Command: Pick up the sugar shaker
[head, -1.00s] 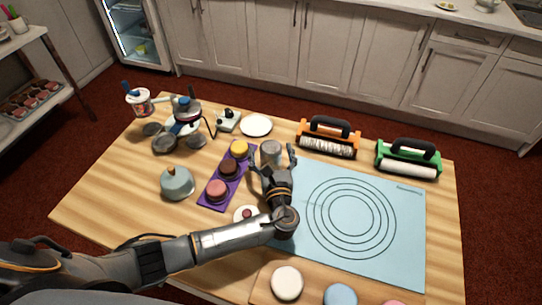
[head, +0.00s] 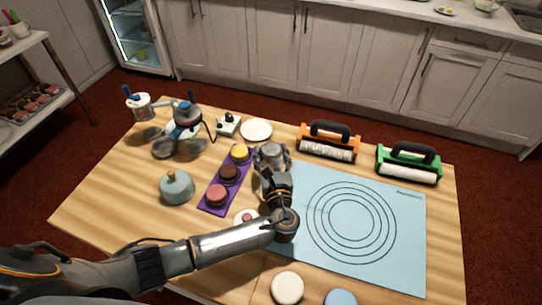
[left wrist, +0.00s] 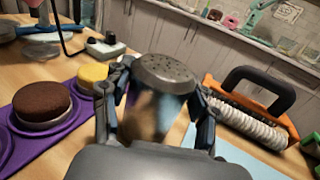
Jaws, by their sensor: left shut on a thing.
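The sugar shaker (left wrist: 160,92) is a silver metal cylinder with a domed, perforated top. In the left wrist view it stands upright between the two fingers of my left gripper (left wrist: 158,108), which are closed against its sides. In the head view the shaker (head: 271,152) shows at the far end of my left gripper (head: 272,160), beside the blue mat's left edge. The gripper hides much of its body, and I cannot tell whether its base touches the table. My right gripper is not in view.
A purple tray (head: 212,208) with several small cakes lies left of the shaker. A blue mat (head: 405,240) with printed circles lies to the right. An orange roller (head: 329,142) and a green roller (head: 408,163) stand behind it. A teal pot (head: 176,188) stands at left.

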